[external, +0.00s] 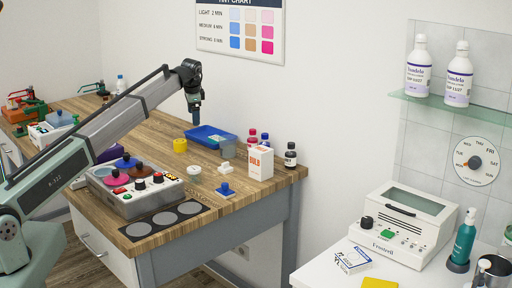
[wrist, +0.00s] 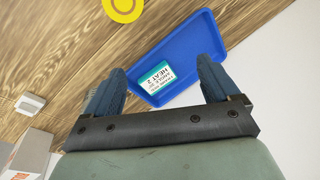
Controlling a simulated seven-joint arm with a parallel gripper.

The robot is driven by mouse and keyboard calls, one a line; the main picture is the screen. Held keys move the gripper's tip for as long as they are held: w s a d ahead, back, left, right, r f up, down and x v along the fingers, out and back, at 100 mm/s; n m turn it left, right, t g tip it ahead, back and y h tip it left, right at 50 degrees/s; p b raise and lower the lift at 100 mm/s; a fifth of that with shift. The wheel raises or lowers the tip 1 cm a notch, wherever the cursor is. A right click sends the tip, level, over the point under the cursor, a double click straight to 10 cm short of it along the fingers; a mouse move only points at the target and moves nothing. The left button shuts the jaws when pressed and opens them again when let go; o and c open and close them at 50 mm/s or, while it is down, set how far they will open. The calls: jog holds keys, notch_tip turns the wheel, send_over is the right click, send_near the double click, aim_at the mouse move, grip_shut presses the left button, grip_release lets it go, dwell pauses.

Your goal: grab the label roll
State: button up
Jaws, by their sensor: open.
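In the wrist view the yellow roll (wrist: 138,13) is cut off by the top edge, beyond my fingers. My gripper (external: 196,121) is open and points down above the tray area. In the wrist view my gripper (wrist: 160,76) has its two blue fingers apart, with the blue tray (wrist: 190,38) and a white and teal labelled item (wrist: 156,78) showing between them. The roll is not between the fingers.
A white and orange box (external: 260,163), a dark bottle (external: 290,156) and red-capped bottles stand to the right. A small white block (external: 226,168), a round pale pot (external: 194,170) and a blue piece (external: 225,189) lie in front.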

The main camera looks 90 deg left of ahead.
jog(key=s+d+r+n+h, duration=0.1)
jog(key=s+d+r+h, duration=0.15)
jog(key=s, duration=0.25)
send_over(180, 141)
jog(key=shift+h, duration=0.35)
jog(key=f, duration=0.8)
jog(key=shift+w+a+f, duration=0.1)
jog(key=shift+a+f, duration=0.15)
jog(key=shift+a, duration=0.05)
jog(key=shift+d+f, duration=0.15)
jog(key=shift+f, duration=1.15)
jog(key=shift+d+f, duration=0.1)
jog(key=shift+f, duration=1.15)
jog(key=c, duration=1.2)
jog(key=shift+r, duration=0.15)
